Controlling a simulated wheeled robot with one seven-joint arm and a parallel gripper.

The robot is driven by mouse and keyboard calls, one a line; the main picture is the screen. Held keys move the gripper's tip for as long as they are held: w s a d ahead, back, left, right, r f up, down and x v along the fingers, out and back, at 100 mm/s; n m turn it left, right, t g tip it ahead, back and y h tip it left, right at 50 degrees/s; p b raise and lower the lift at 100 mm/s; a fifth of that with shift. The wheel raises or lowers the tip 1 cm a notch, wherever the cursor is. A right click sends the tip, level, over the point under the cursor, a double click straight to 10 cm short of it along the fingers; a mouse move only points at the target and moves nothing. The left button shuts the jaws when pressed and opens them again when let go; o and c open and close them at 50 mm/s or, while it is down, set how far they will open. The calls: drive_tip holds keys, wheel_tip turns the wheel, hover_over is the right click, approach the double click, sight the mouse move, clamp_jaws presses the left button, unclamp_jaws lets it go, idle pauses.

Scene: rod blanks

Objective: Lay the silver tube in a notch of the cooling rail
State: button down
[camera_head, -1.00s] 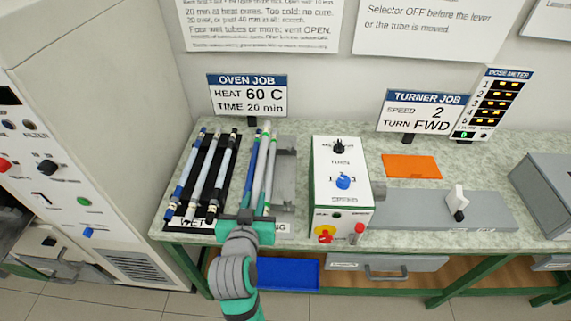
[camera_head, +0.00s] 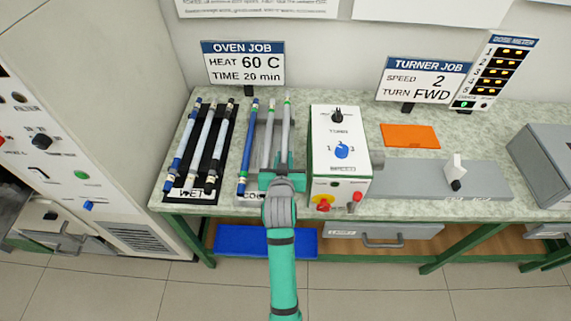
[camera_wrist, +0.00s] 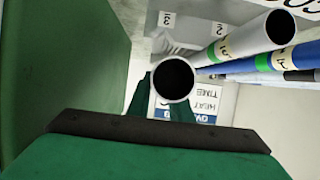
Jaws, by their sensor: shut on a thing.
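The silver tube (camera_head: 286,130) is held in my gripper (camera_head: 283,172) by its near end and points away from me. Its open end (camera_wrist: 173,80) faces the camera in the wrist view, with the jaws shut around it. It lies above or along the right part of the grey cooling rail (camera_head: 275,193); I cannot tell whether it touches a notch. A second silver tube (camera_head: 267,135) and a blue tube (camera_head: 248,150) lie on the rail to its left. Small number labels on the rail (camera_wrist: 190,32) show in the wrist view. The rail's near end is partly hidden by my gripper.
A black WET rack (camera_head: 187,195) with several tubes stands left of the rail. The white turner box (camera_head: 338,150) stands close on the right of my gripper, with red and yellow controls. A blue bin (camera_head: 240,240) sits below the bench.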

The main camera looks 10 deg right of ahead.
drive_tip(key=shift+w+d+f, duration=0.15)
drive_tip(key=shift+f, duration=0.85)
drive_tip(key=shift+w+d+f, duration=0.1)
drive_tip(key=shift+d+f, duration=0.05)
drive_tip(key=shift+f, duration=0.85)
drive_tip(key=shift+f, duration=0.15)
drive_tip(key=c, duration=1.6)
unclamp_jaws()
